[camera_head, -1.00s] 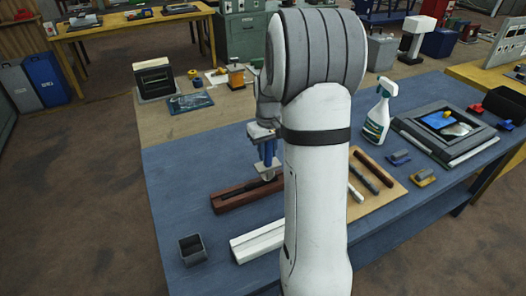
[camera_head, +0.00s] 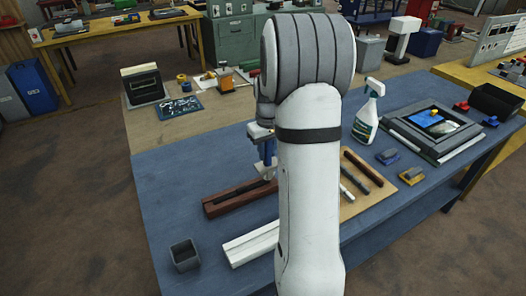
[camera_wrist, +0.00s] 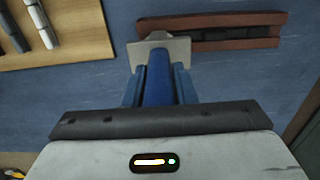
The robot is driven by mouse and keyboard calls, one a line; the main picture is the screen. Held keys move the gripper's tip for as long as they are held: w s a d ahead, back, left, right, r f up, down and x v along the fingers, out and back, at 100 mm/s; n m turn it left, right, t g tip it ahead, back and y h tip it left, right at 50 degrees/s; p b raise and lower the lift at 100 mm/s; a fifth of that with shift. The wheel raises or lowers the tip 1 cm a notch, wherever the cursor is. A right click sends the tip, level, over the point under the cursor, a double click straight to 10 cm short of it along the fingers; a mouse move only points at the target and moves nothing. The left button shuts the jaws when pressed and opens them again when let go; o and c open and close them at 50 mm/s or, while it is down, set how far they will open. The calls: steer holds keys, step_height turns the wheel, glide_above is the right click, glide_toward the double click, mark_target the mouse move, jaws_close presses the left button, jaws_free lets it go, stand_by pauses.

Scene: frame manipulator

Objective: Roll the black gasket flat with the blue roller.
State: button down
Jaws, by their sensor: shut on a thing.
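My gripper (camera_wrist: 158,76) is shut on the blue handle of the roller (camera_wrist: 158,82); the handle also shows in the head view (camera_head: 269,150). The roller's pale head (camera_wrist: 166,46) points down at the brown frame (camera_wrist: 152,24). It overlaps the frame's left end in the wrist view; whether it touches is unclear. The brown frame lies on the blue table, also in the head view (camera_head: 218,205). The black gasket (camera_wrist: 235,34) lies along its groove, partly hidden by the roller head. My arm hides the frame's right end in the head view.
A white slotted bar (camera_head: 247,244) and a grey open box (camera_head: 185,254) stand nearer the front. A wooden board (camera_head: 357,203) with rods lies to the right. A spray bottle (camera_head: 367,118) and a grey framed tray (camera_head: 392,124) stand behind it.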

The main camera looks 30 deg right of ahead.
steer(key=shift+d, duration=0.1)
step_height(320, 180, up, 6)
steer(key=p, duration=0.4)
steer(key=shift+f, duration=0.15)
stand_by(0.6)
steer(key=shift+f+b, duration=1.7)
steer(key=shift+f, duration=0.55)
steer(key=shift+f+b, duration=0.45)
steer(key=shift+f, duration=0.15)
steer(key=shift+s+a+f, duration=0.1)
steer(key=shift+a, duration=1.6)
